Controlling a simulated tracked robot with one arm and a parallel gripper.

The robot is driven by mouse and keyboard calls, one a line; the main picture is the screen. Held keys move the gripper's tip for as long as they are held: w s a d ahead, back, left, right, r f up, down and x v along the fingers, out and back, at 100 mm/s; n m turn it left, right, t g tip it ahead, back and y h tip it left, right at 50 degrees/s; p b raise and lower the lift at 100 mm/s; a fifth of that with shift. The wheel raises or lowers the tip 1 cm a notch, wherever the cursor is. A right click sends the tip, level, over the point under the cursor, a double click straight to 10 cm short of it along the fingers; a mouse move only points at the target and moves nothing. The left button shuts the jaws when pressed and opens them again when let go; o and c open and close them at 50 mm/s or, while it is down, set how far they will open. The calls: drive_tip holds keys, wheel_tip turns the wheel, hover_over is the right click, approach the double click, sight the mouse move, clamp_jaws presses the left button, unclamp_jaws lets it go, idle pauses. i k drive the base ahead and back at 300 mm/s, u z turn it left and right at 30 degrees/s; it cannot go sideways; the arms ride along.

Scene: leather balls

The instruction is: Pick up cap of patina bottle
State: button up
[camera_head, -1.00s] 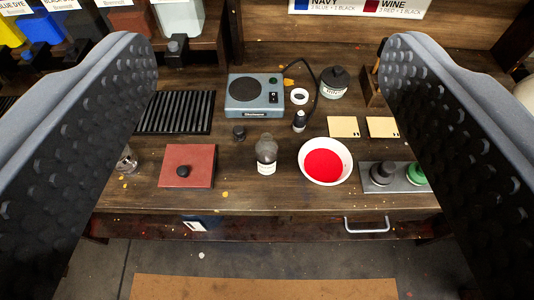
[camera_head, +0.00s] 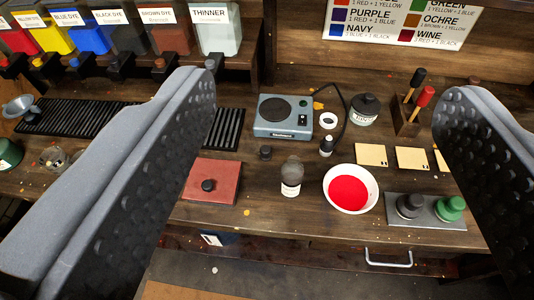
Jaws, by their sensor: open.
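My gripper (camera_head: 330,95) is open, its two dark studded fingers wide apart at the left and right of the view, with nothing between them at close range. The workbench lies beyond the fingers. A small bottle (camera_head: 291,188) with a white label and a grey, rounded upper part stands upright near the middle of the bench. A small dark cap-like piece (camera_head: 265,153) lies just behind it to the left, apart from it. A larger jar (camera_head: 364,117) with a black lid stands farther back. I cannot read which label says patina.
Dye containers (camera_head: 216,36) line the back left. Bare wood lies before the bottle.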

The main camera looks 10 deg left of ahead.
sight(265, 155)
drive_tip(key=z, duration=0.05)
drive_tip(key=k, duration=0.65)
drive_tip(key=z, duration=0.5)
drive_tip(key=i, duration=1.75)
drive_tip(key=u, duration=0.45)
